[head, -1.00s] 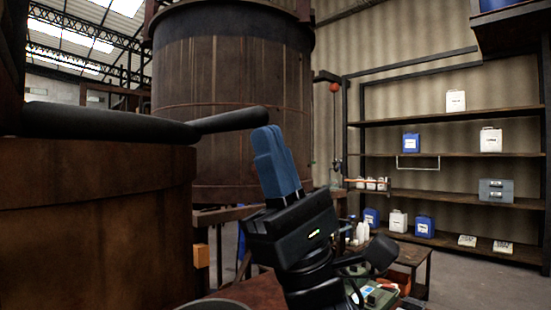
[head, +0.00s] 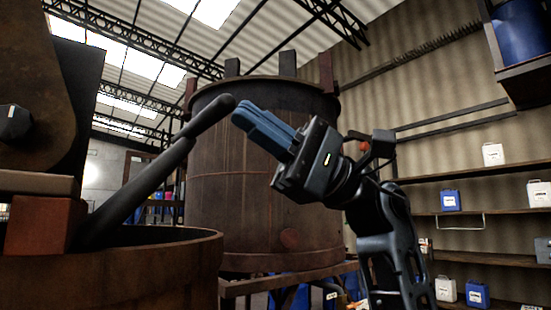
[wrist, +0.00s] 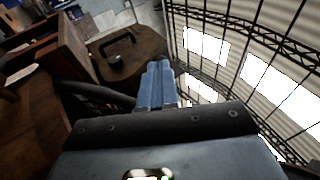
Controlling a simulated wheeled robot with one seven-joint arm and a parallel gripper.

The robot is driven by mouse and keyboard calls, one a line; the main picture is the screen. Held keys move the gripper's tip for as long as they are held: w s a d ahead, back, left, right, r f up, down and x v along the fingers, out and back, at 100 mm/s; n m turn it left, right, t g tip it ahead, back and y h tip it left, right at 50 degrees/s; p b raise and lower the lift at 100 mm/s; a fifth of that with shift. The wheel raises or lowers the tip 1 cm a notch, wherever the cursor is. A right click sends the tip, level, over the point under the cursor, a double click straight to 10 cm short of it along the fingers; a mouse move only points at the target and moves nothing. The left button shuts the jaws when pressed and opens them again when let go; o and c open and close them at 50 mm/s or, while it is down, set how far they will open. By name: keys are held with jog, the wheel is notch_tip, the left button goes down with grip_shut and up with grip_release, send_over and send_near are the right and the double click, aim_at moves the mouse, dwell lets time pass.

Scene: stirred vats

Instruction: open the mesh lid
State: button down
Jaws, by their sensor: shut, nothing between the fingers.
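My gripper (head: 243,114) is shut and empty, its blue fingers pointing up and left in the head view. Their tips are right beside the end of a dark bar (head: 140,193); I cannot tell whether they touch. The bar slopes up from a rusty block at the brown vat (head: 120,275) on the left, and the vat's dark inside shows behind its rim. In the wrist view the closed fingers (wrist: 158,68) are at the centre, with the dark bar (wrist: 100,95) to their left. I cannot make out a mesh surface, so the lid itself is not clear.
A large rusty tank (head: 265,180) stands behind my gripper. Shelves (head: 490,211) with white and blue containers are at the right. A rusty plate with a dark bolt (head: 14,122) rises at the far left. In the wrist view a brown panel carries a black handle (wrist: 113,43).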

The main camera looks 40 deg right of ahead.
jog(key=a+r+n+g+h, duration=0.1)
jog(key=a+r+h, duration=0.3)
jog(key=a, duration=0.3)
jog(key=shift+r+g+h, duration=0.4)
jog(key=shift+r, duration=0.15)
jog(key=shift+d, duration=0.1)
